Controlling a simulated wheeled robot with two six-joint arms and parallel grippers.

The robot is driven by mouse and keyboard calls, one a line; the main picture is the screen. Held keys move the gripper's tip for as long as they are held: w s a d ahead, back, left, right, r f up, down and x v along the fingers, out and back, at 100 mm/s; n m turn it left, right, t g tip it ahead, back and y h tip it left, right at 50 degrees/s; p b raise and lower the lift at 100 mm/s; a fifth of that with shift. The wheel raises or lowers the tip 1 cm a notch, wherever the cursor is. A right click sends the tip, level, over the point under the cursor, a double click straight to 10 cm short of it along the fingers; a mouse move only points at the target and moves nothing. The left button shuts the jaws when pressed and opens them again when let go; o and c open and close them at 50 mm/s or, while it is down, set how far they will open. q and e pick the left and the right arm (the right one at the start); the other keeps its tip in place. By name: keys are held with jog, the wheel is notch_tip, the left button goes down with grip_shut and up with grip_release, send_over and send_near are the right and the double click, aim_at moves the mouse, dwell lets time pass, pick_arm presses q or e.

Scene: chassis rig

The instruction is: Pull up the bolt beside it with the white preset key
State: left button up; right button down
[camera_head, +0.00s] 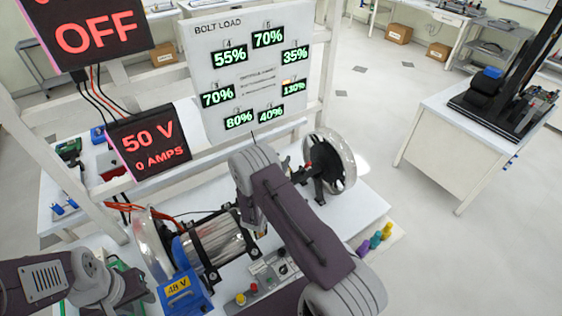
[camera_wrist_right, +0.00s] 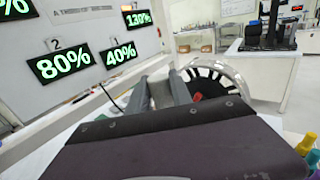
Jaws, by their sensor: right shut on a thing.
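My right arm comes up through the middle of the head view and hides its own fingers there. In the right wrist view my right gripper (camera_wrist_right: 160,92) is shut on a pale thing between grey fingers; its shape is mostly hidden. Beyond the fingers stands a ring-shaped metal flange (camera_wrist_right: 222,84) with dark slots and a small red part; it also shows in the head view (camera_head: 343,160). I cannot make out single bolts. The bolt load board (camera_head: 250,75) reads 130% at its lower right, with an orange mark. My left gripper (camera_head: 135,286) is low at left, its fingers unclear.
A metal cylinder (camera_head: 218,240) and a blue 48 V box (camera_head: 186,290) stand left of my right arm. Purple, yellow and green pegs (camera_head: 375,240) stand at the bench's right edge. Black signs (camera_head: 148,142) hang at left. Open floor lies to the right.

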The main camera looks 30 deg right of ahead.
jog(key=shift+f+b, duration=0.6)
dwell(0.4)
jog(key=shift+s+f, duration=0.15)
jog(key=shift+f, duration=0.15)
dwell(0.9)
jog(key=shift+r, duration=0.1)
notch_tip(320, 180, up, 7)
jog(key=p, duration=0.4)
jog(key=shift+r, duration=0.1)
jog(key=shift+w, duration=0.2)
dwell(0.3)
